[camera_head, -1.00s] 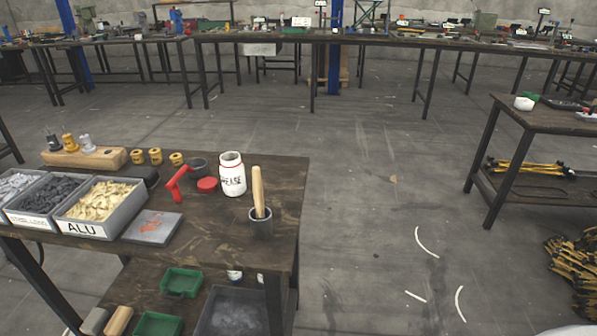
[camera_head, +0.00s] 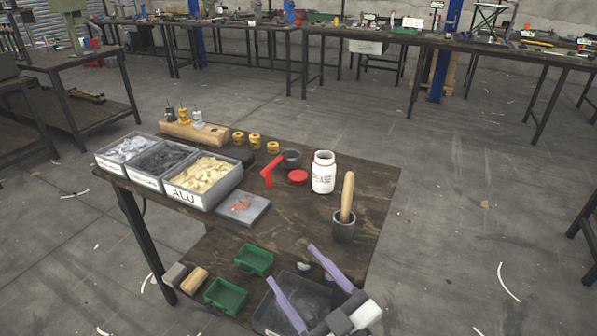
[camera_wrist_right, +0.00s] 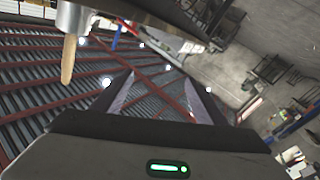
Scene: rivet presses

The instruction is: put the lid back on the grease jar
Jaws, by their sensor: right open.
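In the right wrist view the fingers (camera_wrist_right: 158,95) are also apart and empty. My left gripper is not in view.
A grey cup with a wooden-handled tool (camera_head: 344,228) stands right of the jar. A red angled tool (camera_head: 270,171) and a dark cup (camera_head: 291,158) are left of it. Grey bins (camera_head: 206,197) line the left side. Green trays (camera_head: 254,260) sit on the shelf.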

